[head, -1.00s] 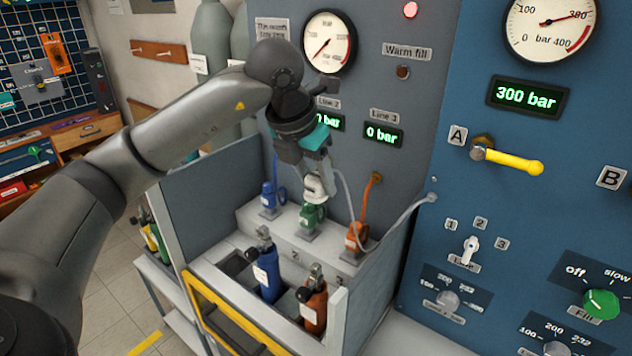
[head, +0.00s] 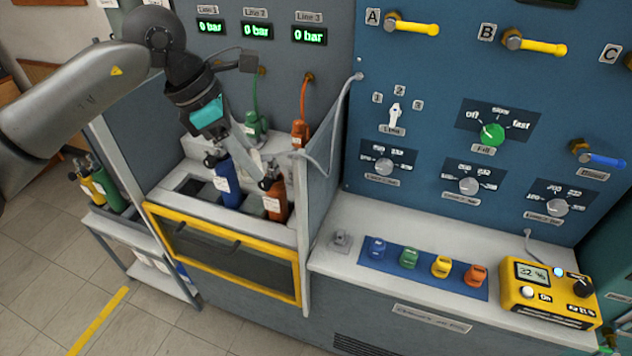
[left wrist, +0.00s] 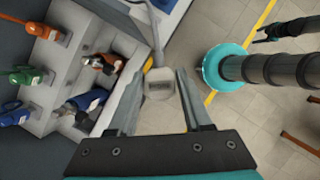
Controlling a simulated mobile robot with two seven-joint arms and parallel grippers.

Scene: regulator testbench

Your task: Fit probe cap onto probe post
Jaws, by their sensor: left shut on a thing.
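The probe cap (left wrist: 160,84) is a pale grey block between the fingers of my left gripper (left wrist: 158,100) in the left wrist view, with a pale hose running from it. In the head view my left gripper (head: 258,165) is shut on it, above the bay with the blue and orange cylinders; the cap itself is hard to make out there. A small grey fitting (head: 341,239), which looks like the probe post, stands on the left end of the bench, right of and below the gripper. The cap is well apart from it. My right gripper is not in view.
A side wall (head: 322,190) stands between the cylinder bay and the bench. The hose (head: 333,150) loops over to the panel. A blue cylinder (head: 226,180) and an orange cylinder (head: 275,198) stand close below the gripper. Coloured caps on a blue mat (head: 400,274) lie right of the fitting.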

